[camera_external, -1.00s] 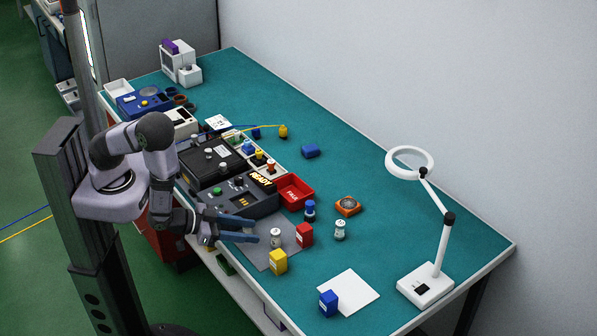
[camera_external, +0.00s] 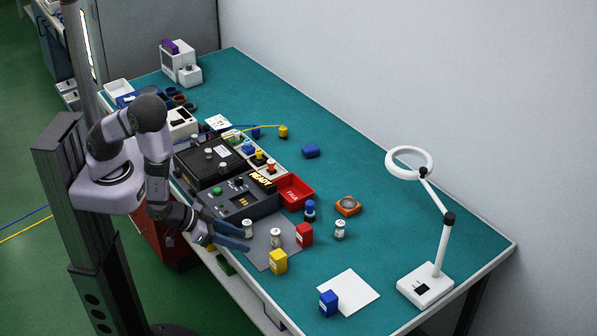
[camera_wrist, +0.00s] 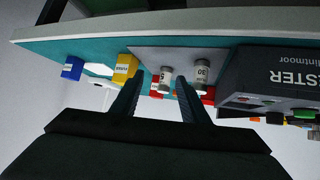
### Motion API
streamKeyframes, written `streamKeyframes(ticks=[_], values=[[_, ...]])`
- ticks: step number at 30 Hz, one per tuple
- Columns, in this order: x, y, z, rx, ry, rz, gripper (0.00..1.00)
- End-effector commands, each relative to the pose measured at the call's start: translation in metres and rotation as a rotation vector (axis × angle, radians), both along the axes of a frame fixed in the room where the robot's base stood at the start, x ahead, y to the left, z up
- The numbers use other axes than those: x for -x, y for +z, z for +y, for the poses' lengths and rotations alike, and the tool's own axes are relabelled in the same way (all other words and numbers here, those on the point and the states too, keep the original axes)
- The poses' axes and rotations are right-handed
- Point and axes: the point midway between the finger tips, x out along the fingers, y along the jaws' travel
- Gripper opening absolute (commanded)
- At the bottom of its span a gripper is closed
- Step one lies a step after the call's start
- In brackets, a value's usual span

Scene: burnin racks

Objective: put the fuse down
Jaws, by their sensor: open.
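A white fuse (camera_external: 247,228) stands upright on the grey mat (camera_external: 262,255) near the tester's front corner. A second white fuse (camera_external: 275,238) stands on the mat to its right. My gripper (camera_external: 241,239) is open, with blue fingers at the mat's left edge, close to the first fuse; contact cannot be told. In the wrist view, my gripper (camera_wrist: 158,82) shows two spread fingers with no fuse clamped between them. A fuse marked 30 (camera_wrist: 202,72) shows by the right fingertip, and another fuse (camera_wrist: 166,78) shows beyond the gap.
The dark tester (camera_external: 240,200) and a red tray (camera_external: 295,190) lie behind the mat. Yellow (camera_external: 278,261), red (camera_external: 304,234) and blue (camera_external: 328,303) boxes stand to the right. A blue-topped piece (camera_external: 310,211) and another small cylinder (camera_external: 340,229) stand farther back.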

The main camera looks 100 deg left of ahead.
Motion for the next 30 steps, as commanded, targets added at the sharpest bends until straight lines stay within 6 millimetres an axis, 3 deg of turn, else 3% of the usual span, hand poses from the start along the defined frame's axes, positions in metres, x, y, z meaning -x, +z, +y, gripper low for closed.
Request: streamKeyframes(ticks=[5, 13, 24, 30], values=[[0.0, 0.004, -0.023, 0.15, -0.052, 0.189, 0.41], [0.033, 0.039, -0.037, 0.248, -0.23, 0.483, 0.41], [0.116, 0.102, 0.01, 0.168, -0.395, 0.819, 0.41], [0.141, 0.117, 0.028, 0.134, -0.409, 0.905, 0.41]])
